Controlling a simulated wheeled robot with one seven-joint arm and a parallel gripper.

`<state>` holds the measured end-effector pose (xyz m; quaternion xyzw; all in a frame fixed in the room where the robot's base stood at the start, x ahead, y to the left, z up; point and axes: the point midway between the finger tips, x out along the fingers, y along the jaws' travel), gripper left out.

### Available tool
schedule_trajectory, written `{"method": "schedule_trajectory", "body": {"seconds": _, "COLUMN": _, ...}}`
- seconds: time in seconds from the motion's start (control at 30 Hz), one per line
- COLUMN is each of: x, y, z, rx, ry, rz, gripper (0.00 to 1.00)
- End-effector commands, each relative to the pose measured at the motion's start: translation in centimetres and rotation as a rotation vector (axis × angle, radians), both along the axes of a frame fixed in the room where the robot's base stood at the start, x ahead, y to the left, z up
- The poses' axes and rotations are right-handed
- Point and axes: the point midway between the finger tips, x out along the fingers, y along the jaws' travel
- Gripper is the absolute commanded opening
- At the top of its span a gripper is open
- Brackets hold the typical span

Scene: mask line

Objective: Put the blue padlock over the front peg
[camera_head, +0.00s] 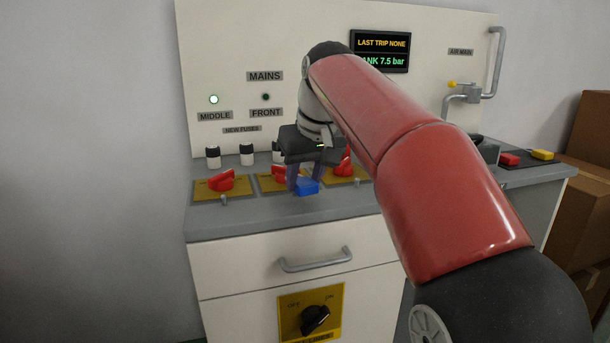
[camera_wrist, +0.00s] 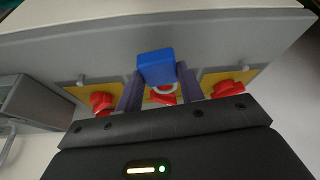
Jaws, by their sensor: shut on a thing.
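The blue padlock (camera_head: 307,188) is between the fingers of my gripper (camera_head: 305,178), over the front part of the middle yellow panel. In the wrist view the padlock (camera_wrist: 156,66) sits between the fingertips of my gripper (camera_wrist: 158,78), its grey shackle showing at its lower edge. Short grey pegs stand in front of the red switches: a left peg (camera_head: 224,200) and a right peg (camera_head: 353,183). Both show bare. The middle panel's peg is not clearly visible; the padlock may hide it. I cannot tell which peg is the front one, or whether the shackle touches any peg.
Red switches stand on the left panel (camera_head: 222,181), middle panel and right panel (camera_head: 345,168). Black-and-white fuses (camera_head: 246,154) stand behind. A drawer handle (camera_head: 316,262) juts from the cabinet front. A pipe and valve (camera_head: 470,92) are at the right.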

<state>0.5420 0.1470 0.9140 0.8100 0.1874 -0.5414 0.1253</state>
Motion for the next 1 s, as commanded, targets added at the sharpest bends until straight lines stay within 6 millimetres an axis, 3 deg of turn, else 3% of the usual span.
{"method": "schedule_trajectory", "body": {"seconds": 1.0, "x": 0.0, "y": 0.0, "z": -1.7, "rx": 0.000, "ry": -0.001, "rz": 0.000, "gripper": 0.18}}
